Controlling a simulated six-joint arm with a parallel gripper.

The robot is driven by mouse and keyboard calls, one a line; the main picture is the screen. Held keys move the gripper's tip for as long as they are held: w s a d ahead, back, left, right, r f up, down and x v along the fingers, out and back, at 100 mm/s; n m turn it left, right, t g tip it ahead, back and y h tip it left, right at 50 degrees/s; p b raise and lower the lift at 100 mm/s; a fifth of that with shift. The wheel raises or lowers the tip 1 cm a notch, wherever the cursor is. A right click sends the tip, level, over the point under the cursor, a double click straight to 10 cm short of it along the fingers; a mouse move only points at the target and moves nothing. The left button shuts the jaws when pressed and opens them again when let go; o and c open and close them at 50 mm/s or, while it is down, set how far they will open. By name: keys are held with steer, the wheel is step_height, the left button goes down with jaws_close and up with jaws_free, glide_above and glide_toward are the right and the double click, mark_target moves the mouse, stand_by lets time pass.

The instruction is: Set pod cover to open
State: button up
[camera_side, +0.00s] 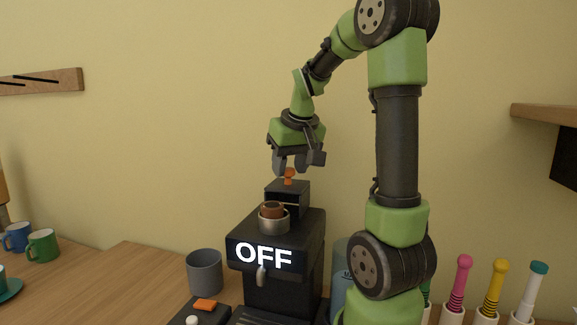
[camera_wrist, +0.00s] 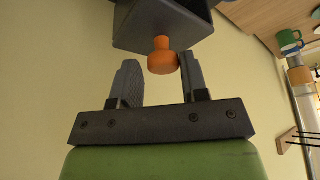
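The coffee machine (camera_side: 276,232) is dark and shows the word OFF on its front. A brown pod (camera_side: 272,209) sits in the round metal holder (camera_side: 274,224) on its top, uncovered. Behind the holder a dark block (camera_side: 287,199), which looks like the pod cover, stands with an orange knob (camera_side: 289,174) at its top. My gripper (camera_side: 291,168) is open and empty, just above the knob. In the wrist view the knob (camera_wrist: 163,56) lies near the fingertips, closer to the right finger. I cannot tell whether that finger touches it.
A grey cup (camera_side: 204,272) stands left of the machine, behind a small dark box with an orange button (camera_side: 205,304). Green (camera_side: 43,245) and blue (camera_side: 16,237) mugs stand at far left. Colored-handled tools (camera_side: 497,275) stand at right. The air above the machine's left is clear.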

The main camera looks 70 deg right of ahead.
steer(key=shift+o, duration=1.2)
steer(key=shift+a, duration=0.1)
steer(key=v, duration=1)
steer(key=a+f+n+t+y, duration=0.2)
steer(key=a+f, duration=0.1)
steer(key=a, duration=0.7)
steer(key=s+a+f+n+t+y, duration=0.1)
steer(key=a+f+n+t+y, duration=0.1)
steer(key=a, duration=0.9)
step_height(320, 180, down, 3)
steer(key=shift+s+r+n+y, duration=0.15)
steer(key=shift+s+n+y, duration=0.15)
steer(key=shift+n+y, duration=0.3)
